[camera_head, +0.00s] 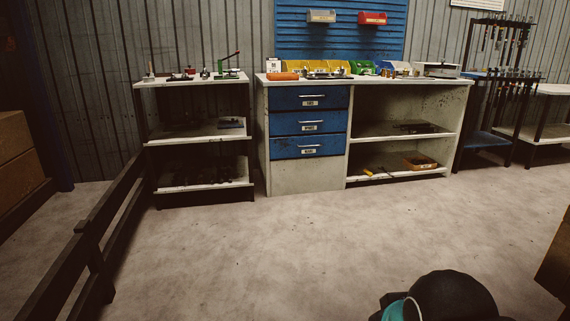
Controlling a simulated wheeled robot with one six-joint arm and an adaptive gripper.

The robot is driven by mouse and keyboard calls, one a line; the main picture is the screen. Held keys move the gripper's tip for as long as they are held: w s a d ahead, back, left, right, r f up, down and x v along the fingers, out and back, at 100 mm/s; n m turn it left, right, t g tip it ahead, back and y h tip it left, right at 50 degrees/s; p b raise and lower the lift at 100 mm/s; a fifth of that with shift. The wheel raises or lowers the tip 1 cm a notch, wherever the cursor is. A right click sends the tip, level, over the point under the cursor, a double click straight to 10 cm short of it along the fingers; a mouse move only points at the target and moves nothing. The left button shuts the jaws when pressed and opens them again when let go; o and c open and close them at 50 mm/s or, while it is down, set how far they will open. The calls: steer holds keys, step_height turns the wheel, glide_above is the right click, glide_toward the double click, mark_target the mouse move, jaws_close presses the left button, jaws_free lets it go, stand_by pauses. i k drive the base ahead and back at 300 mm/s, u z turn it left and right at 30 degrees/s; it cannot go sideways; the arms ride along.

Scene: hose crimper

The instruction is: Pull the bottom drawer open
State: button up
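The bottom drawer (309,146) is the lowest of three blue drawers in the white workbench (305,177). It looks shut, flush with the drawers above it, and has a pale bar handle and a white label on its front. The middle drawer (309,122) and top drawer (309,97) above it also look shut. My gripper is not in view. A dark rounded part with a teal piece at the bottom right edge looks like my own arm, far from the drawers across the floor.
Open floor (290,235) lies before the workbench. A dark railing (100,225) runs along the left. A shelf unit (198,128) stands left of the workbench, a tool rack (500,90) to its right. A brown box edge (556,255) shows at the right.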

mark_target(330, 144)
steer(key=i, duration=2.6)
steer(key=u, duration=0.4)
steer(key=i, duration=0.8)
steer(key=z, duration=0.15)
